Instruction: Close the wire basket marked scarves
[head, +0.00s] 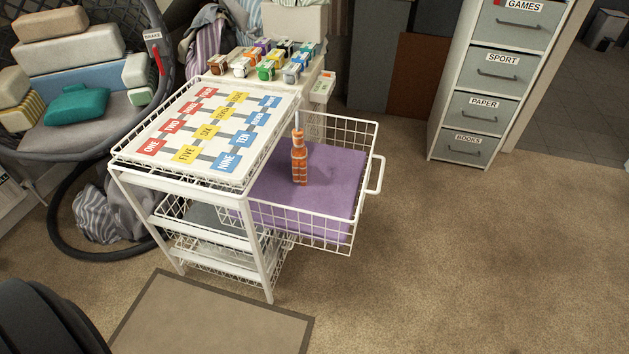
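A white wire basket (358,147) is pulled well out to the right from the top level of a white trolley (190,222). A white handle (376,176) sticks out from its right end. A folded purple cloth (335,175) lies in it. A tall, thin orange-and-white object (299,165) stands upright on the cloth and rises above the basket rim. I can read no scarves label on the basket. Lower wire baskets (190,249) sit inside the trolley frame. Neither of my grippers is in view.
A board with number-word cards (210,133) lies on the trolley top. Small coloured boxes (265,68) stand behind it. A hanging chair (70,133) is at the left, a drawer cabinet (488,115) at the right. Carpet (440,260) right of the basket is clear; a mat (210,320) lies in front.

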